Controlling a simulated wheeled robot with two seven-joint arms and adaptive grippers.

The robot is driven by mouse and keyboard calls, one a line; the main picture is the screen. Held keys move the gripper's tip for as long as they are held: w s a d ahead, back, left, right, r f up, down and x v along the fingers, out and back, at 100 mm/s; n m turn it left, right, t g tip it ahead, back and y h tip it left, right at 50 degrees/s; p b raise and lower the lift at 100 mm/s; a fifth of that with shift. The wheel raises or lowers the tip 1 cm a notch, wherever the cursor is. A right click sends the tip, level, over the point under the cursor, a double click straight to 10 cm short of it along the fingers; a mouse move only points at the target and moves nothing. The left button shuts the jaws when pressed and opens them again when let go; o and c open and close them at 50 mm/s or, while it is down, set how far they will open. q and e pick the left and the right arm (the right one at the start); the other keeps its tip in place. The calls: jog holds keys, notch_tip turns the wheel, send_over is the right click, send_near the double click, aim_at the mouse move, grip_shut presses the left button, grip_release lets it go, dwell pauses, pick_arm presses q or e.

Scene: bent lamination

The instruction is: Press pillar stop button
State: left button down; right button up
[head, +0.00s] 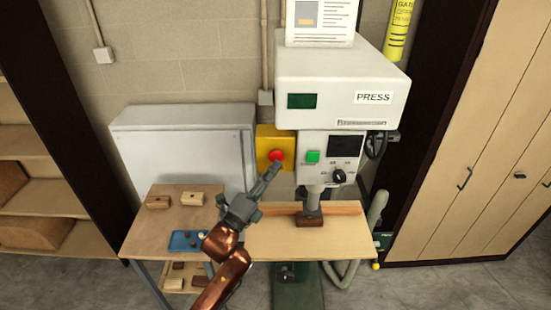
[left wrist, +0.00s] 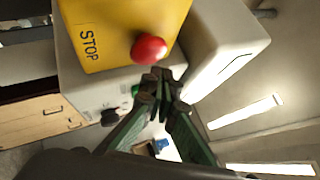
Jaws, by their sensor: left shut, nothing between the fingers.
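The stop button is a red dome (head: 276,155) on a yellow box (head: 266,138) at the left of the press column. In the left wrist view the red button (left wrist: 149,49) sits on the yellow box (left wrist: 110,30) marked STOP. My left gripper (head: 273,169) is shut and empty, its fingertips just below the button in the head view. In the left wrist view its fingertips (left wrist: 162,78) are right beside the button's edge; I cannot tell whether they touch it. My right gripper is not in view.
The white press (head: 340,65) stands right of the box, with a green button (head: 313,156) and a black knob (head: 339,176). A wooden work table (head: 350,240) lies below. A side table (head: 150,225) with wood blocks and a blue tray (head: 187,240) is at left.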

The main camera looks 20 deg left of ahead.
pick_arm(q)
jog(key=s, duration=0.2)
jog(key=s+d, duration=0.1)
jog(key=s, duration=0.1)
jog(key=shift+s+d+p, duration=0.2)
jog(key=shift+s+p, duration=0.1)
jog(key=shift+s, duration=0.1)
dwell(0.6)
